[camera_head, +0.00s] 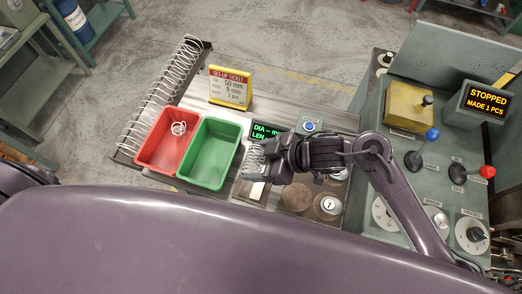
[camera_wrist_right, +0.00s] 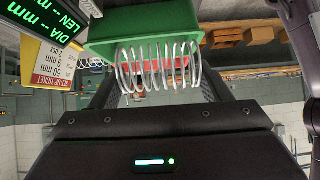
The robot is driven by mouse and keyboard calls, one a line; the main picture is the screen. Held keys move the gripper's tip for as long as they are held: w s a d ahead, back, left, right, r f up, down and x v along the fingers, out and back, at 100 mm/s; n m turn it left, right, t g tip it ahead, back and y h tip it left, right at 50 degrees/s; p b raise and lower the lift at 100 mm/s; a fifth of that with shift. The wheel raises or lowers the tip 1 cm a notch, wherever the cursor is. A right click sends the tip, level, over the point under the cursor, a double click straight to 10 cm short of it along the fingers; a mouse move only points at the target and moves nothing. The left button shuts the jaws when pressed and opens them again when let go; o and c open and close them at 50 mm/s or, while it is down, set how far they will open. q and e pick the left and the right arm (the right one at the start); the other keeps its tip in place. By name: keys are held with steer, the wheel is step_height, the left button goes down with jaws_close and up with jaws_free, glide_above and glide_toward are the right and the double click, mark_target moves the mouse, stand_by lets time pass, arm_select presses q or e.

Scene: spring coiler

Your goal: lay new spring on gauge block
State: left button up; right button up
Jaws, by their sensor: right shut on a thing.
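My right gripper (camera_head: 262,158) is shut on a new spring, a pale wire coil (camera_head: 254,157), and holds it over the bench just right of the green bin. In the right wrist view the spring (camera_wrist_right: 158,66) lies crosswise between the fingers. A small pale block, seemingly the gauge block (camera_head: 257,190), is partly hidden under my gripper. The gauge display (camera_head: 267,132) behind it reads DIA and LEN with dashes for the value that shows. Whether the spring touches the block cannot be told. My left gripper is out of view.
A red bin (camera_head: 153,157) holding a coiled spring and an empty green bin (camera_head: 209,156) stand left of my gripper. A yellow set-up ticket (camera_head: 230,87) stands behind. Round discs (camera_head: 296,197) lie to the right. The coiler panel (camera_head: 440,150) with levers is farther right.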

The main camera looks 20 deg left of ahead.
step_height(320, 180, down, 7)
steer(key=b, duration=0.6)
steer(key=shift+w+b, duration=0.1)
steer(key=shift+b, duration=0.3)
steer(key=shift+f+b, duration=0.45)
steer(key=shift+f, duration=0.4)
steer(key=o, duration=1.1)
steer(key=shift+c, duration=0.2)
steer(key=v, duration=0.7)
steer(key=shift+d+r+b, duration=0.25)
steer(key=shift+r+b, duration=0.05)
steer(key=shift+b, duration=0.1)
